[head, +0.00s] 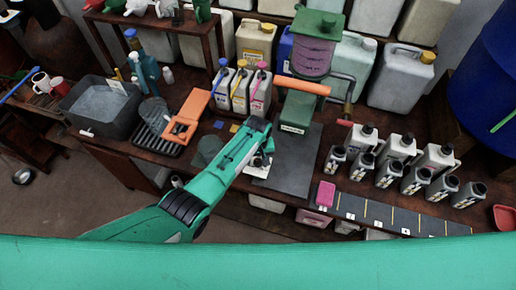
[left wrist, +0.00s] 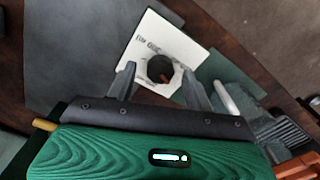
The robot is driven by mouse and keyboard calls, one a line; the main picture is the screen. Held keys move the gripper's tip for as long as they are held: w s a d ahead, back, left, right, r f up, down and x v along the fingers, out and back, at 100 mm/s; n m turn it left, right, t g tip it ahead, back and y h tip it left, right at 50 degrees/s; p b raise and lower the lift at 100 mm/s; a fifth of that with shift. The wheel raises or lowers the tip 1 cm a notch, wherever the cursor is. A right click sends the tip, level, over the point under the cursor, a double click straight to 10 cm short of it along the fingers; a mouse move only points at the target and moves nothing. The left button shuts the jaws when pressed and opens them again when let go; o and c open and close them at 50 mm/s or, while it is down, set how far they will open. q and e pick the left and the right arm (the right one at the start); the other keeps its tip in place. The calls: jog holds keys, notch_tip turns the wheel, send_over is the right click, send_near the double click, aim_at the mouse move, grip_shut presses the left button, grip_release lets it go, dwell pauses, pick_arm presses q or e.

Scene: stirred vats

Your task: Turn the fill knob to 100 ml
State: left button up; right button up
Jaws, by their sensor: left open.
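The fill knob (left wrist: 160,69) is a dark round knob with a small reddish mark, on a white dial plate (left wrist: 140,48) with printed lettering too blurred to read. In the left wrist view my left gripper (left wrist: 158,74) is open, with one finger on each side of the knob. I cannot tell whether the fingers touch it. In the head view the white dial plate (head: 254,170) shows partly, beneath my left gripper (head: 260,158), which hides most of the knob. The green dispenser (head: 296,108) with a purple drum stands just behind. My right gripper is not in view.
Several grey bottles with black caps (head: 419,179) stand on the right of the bench. A pink block (head: 325,194) lies at the front edge. Blue, yellow and pink-topped jugs (head: 240,90) stand behind my left arm.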

aim_at(258, 161)
pick_arm(q)
notch_tip(258, 161, up, 13)
jog(key=b, duration=0.2)
dwell(0.3)
dwell(0.4)
